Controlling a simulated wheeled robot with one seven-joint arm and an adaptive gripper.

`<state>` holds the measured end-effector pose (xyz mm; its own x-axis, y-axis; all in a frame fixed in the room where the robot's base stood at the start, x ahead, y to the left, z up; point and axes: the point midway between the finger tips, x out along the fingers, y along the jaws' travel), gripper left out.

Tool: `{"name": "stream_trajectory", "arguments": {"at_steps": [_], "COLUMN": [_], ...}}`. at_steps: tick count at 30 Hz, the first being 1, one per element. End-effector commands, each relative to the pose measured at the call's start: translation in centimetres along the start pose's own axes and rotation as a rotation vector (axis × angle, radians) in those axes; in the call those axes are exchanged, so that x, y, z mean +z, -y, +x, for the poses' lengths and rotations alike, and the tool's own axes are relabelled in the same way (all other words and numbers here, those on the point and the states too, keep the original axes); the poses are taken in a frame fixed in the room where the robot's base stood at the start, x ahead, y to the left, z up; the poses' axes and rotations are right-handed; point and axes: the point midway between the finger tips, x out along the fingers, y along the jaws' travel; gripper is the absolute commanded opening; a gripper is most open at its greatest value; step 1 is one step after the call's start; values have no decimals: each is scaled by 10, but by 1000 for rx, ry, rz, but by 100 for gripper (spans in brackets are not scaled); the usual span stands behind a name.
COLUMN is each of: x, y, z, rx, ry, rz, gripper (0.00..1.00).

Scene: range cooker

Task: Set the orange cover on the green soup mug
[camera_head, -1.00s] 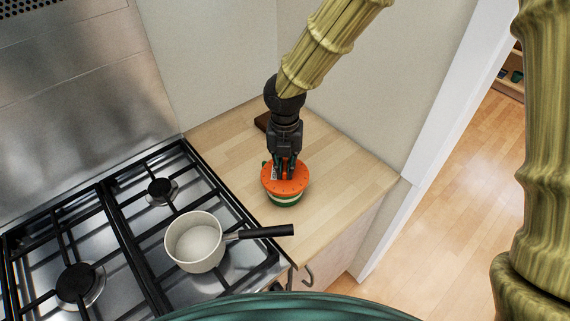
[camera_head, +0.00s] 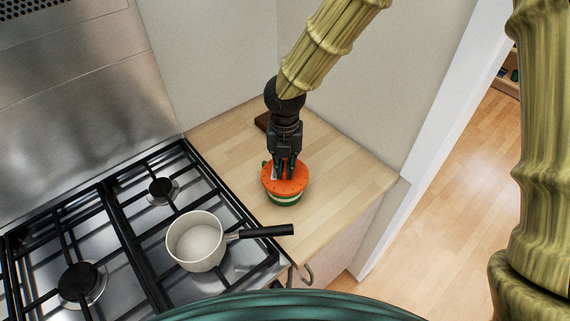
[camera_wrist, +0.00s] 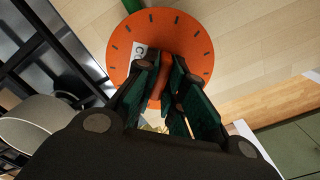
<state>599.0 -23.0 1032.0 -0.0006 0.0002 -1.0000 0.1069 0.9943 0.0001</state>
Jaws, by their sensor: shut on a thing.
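The orange cover (camera_head: 291,183) is a round disc with small dark marks near its rim. It sits over the top of the green soup mug (camera_head: 284,201), which has a pale band and stands on the wooden counter. My gripper (camera_head: 285,175) points down from above and is shut on the middle of the cover. In the wrist view the cover (camera_wrist: 190,35) fills the space beyond the fingers (camera_wrist: 166,95), with a white label beside them. A green strip of the mug (camera_wrist: 131,5) shows past the cover's edge. Whether the cover rests fully on the rim cannot be told.
A white saucepan (camera_head: 197,247) with a black handle stands on the cooker (camera_head: 120,225) to the left, its handle reaching toward the counter (camera_head: 345,180). A dark brown block (camera_head: 263,122) lies by the wall behind my gripper. The counter right of the mug is clear.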

Motion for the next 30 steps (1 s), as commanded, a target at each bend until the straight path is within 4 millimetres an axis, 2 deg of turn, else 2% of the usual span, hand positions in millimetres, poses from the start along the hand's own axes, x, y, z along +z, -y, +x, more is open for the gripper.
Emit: {"name": "stream_trajectory", "arguments": {"at_steps": [29,30], "x": [0,0], "y": [0,0], "z": [12,11], "rx": [0,0], "ry": [1,1], "rz": [1,1], "gripper": [0,17]}}
